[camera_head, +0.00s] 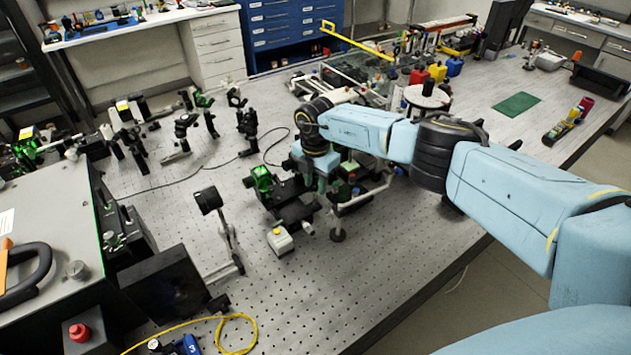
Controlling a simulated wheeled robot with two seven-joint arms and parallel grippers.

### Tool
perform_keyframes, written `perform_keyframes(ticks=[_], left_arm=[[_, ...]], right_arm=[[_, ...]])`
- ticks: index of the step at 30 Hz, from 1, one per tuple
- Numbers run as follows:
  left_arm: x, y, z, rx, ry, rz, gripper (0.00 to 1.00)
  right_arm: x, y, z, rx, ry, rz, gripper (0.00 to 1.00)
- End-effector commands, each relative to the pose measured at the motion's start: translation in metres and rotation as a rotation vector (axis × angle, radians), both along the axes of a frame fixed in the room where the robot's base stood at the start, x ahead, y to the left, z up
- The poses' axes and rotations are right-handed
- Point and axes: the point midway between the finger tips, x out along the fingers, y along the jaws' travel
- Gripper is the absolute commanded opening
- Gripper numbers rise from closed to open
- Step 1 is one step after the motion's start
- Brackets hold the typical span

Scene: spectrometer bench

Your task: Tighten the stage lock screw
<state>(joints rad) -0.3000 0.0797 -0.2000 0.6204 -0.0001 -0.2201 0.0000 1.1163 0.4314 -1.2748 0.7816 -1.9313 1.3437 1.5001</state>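My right arm reaches in from the right, and its wrist points down over a black stage assembly (291,210) with a green-lit part near the middle of the bench. My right gripper (322,178) is at the right side of this assembly. Its fingertips blend into the parts there, so I cannot tell whether they are open or shut, or whether they touch anything. The stage lock screw cannot be made out; it is too small or hidden by the gripper. My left gripper is out of view.
A small pale box (280,241) sits just in front of the stage. A black post-mounted plate (209,200) stands to its left, and several optic mounts stand behind. A yellow cable (238,322) lies at the front. The perforated bench (370,270) is clear at front right.

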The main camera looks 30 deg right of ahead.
Motion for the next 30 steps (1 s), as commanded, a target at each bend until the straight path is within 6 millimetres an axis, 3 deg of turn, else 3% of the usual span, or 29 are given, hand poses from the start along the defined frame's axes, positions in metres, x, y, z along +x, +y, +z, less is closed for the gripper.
perform_keyframes(ticks=[9, 13, 30], left_arm=[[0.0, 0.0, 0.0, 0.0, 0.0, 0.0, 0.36], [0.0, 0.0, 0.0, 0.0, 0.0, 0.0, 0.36], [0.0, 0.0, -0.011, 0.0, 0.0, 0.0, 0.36]], right_arm=[[-0.001, 0.0, 0.0, 0.0, 0.002, 0.001, 0.37], [0.0, 0.0, 0.009, 0.001, 0.001, 0.001, 0.37], [0.0, 0.0, 0.119, 0.001, 0.0, 0.001, 0.37]])
